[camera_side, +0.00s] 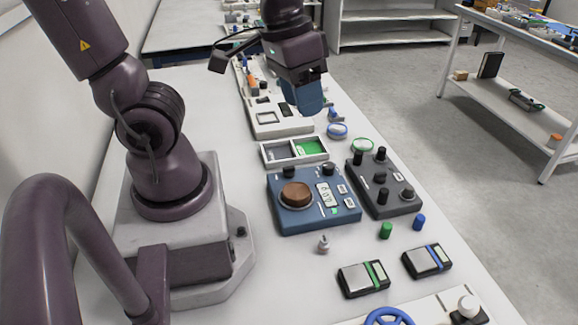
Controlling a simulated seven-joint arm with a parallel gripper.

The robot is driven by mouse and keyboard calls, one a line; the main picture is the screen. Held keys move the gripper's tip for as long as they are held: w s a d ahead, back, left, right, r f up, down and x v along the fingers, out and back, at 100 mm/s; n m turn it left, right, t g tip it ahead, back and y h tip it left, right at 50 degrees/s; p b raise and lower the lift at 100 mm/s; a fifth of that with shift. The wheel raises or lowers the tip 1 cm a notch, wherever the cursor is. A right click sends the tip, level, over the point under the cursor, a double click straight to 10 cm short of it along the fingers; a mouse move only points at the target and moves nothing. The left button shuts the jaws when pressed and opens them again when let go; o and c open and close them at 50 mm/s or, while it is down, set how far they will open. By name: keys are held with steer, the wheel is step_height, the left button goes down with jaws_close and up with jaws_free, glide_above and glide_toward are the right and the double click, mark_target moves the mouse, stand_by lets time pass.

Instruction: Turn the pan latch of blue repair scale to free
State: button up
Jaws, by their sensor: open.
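The blue repair scale (319,220) sits mid-table in front of my arm. It has a round brown pan (295,195), a small display (324,194) and several small buttons. Two black knobs stand at its back edge, a left knob (289,172) and a right knob (328,169). I cannot tell which part is the pan latch or how it is set. My gripper (307,110) is open, with blue fingers pointing down. It is high above the table, behind the scale and apart from it. The gap between the fingers is hard to see.
A dark grey scale (402,205) with several black knobs stands close on the right. Behind is a tray (268,157) with grey and green compartments. In front are a small grey weight (323,244), green (386,230) and blue (419,222) cylinders, and two black boxes (363,279).

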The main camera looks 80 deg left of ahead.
step_height(320, 180, down, 6)
steer(key=w+a+n+g, duration=0.1)
steer(key=a+n+g, duration=0.1)
steer(key=n, duration=0.4)
steer(key=n+y, duration=0.1)
steer(key=n, duration=2.5)
glide_toward(289, 167)
steer(key=f, duration=0.9)
steer(key=shift+w+d+f, duration=0.1)
steer(key=shift+d+f, duration=0.1)
steer(key=shift+f, duration=0.1)
steer(key=c, duration=0.6)
